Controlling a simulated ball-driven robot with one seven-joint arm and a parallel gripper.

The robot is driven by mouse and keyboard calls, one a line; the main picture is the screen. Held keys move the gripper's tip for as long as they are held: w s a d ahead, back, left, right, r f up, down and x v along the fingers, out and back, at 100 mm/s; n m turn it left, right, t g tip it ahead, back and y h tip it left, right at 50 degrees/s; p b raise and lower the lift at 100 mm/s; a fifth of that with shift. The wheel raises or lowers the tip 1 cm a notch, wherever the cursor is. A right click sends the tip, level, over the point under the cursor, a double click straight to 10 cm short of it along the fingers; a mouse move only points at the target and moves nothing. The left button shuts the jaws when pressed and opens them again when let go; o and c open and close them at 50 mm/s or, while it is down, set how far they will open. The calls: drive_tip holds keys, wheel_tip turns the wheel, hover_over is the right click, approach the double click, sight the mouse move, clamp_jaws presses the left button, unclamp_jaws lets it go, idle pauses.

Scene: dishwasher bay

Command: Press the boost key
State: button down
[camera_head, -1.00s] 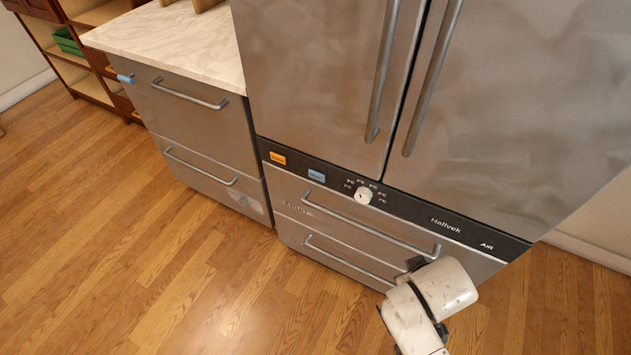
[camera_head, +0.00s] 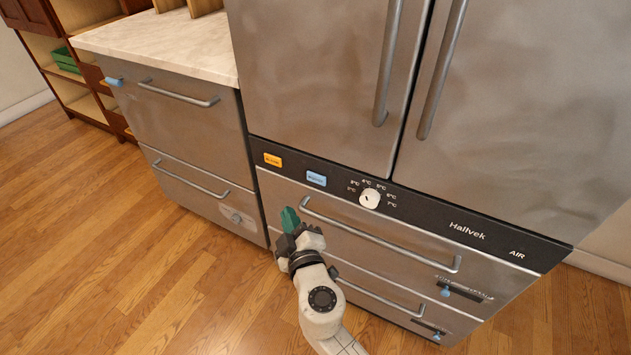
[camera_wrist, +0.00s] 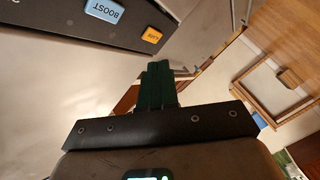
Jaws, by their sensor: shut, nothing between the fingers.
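The boost key is a light blue rectangular key (camera_head: 316,179) on the black control strip of the steel fridge. In the wrist view the blue key (camera_wrist: 104,10) shows at the top left, with BOOST upside down. My gripper (camera_head: 289,217) has green fingers and is shut and empty. It is in front of the fridge drawer, below and left of the blue key in the head view, apart from it.
An orange key (camera_head: 272,160) sits left of the blue one. A white dial (camera_head: 369,198) is to its right. A long drawer handle (camera_head: 380,238) runs just right of my gripper. A counter (camera_head: 160,45) with steel drawers stands left. The wood floor in front is clear.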

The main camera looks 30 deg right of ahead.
sight(308, 177)
drive_tip(key=w+d, duration=0.5)
drive_tip(key=d, duration=0.2)
idle(0.6)
drive_tip(key=shift+w+d, duration=0.15)
idle(1.7)
drive_tip(key=shift+w+d, duration=0.2)
drive_tip(key=shift+d, duration=0.1)
drive_tip(key=shift+w+d, duration=0.2)
drive_tip(key=shift+d, duration=0.1)
idle(0.8)
drive_tip(key=shift+s+a, duration=0.45)
drive_tip(key=shift+a, duration=0.15)
drive_tip(key=shift+a, duration=0.1)
drive_tip(key=shift+s+a+b, duration=0.25)
drive_tip(key=shift+s+a, duration=0.5)
drive_tip(key=shift+a, duration=0.25)
drive_tip(key=shift+s+a+b, duration=0.2)
drive_tip(key=shift+s+a, duration=0.55)
drive_tip(key=shift+a, duration=0.2)
